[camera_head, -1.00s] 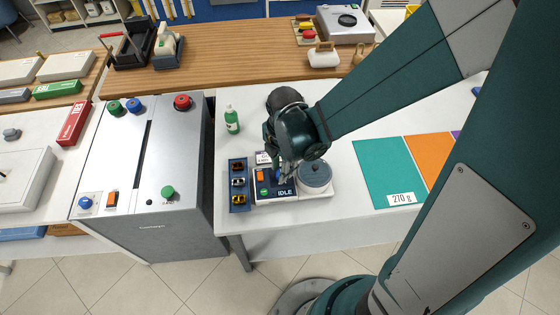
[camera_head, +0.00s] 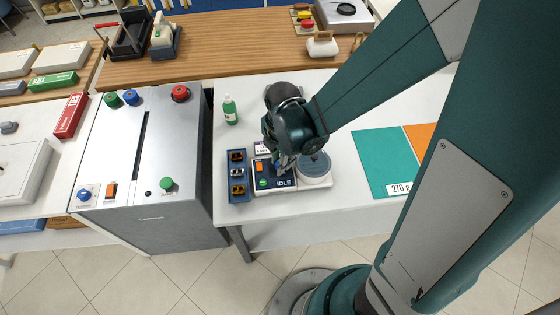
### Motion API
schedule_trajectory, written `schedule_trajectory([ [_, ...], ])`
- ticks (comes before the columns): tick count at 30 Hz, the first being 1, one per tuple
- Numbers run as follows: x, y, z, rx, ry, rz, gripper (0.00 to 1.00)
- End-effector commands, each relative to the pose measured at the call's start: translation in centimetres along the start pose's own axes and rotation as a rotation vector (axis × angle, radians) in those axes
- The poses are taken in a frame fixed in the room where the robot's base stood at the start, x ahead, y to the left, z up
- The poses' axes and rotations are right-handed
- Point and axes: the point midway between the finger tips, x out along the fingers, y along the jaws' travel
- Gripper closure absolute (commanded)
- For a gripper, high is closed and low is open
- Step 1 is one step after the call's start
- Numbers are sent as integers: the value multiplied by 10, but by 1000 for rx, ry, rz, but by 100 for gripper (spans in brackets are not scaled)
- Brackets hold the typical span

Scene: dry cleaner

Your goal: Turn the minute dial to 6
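A small white machine with a dark control panel (camera_head: 262,184) stands near the front edge of the white table. The panel reads "IDLE" and carries an orange switch (camera_head: 258,167) and a green button (camera_head: 263,182). A round grey part (camera_head: 315,165) sits on the machine's right side. My gripper (camera_head: 283,165) points down over the panel's upper right, just right of the orange switch. A small patch of blue shows by the fingertips. The minute dial and its marks cannot be made out; my gripper covers that spot. Whether the fingers are open or touching anything is too small to tell.
A blue tray (camera_head: 238,197) with several small items stands just left of the machine. A green bottle (camera_head: 230,110) stands behind it. A large grey cabinet (camera_head: 175,135) with buttons is further left. Teal and orange panels lie right, with a "270 g" label.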

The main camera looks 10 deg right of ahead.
Motion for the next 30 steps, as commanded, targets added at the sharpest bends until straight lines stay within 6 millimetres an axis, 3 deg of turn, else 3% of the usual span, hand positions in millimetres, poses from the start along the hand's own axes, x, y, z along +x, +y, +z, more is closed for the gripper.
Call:
schedule_trajectory([
  [14, 1, 0, 0, 129, -5, 0, 92],
  [30, 1, 0, 0, 591, -20, 0, 92],
])
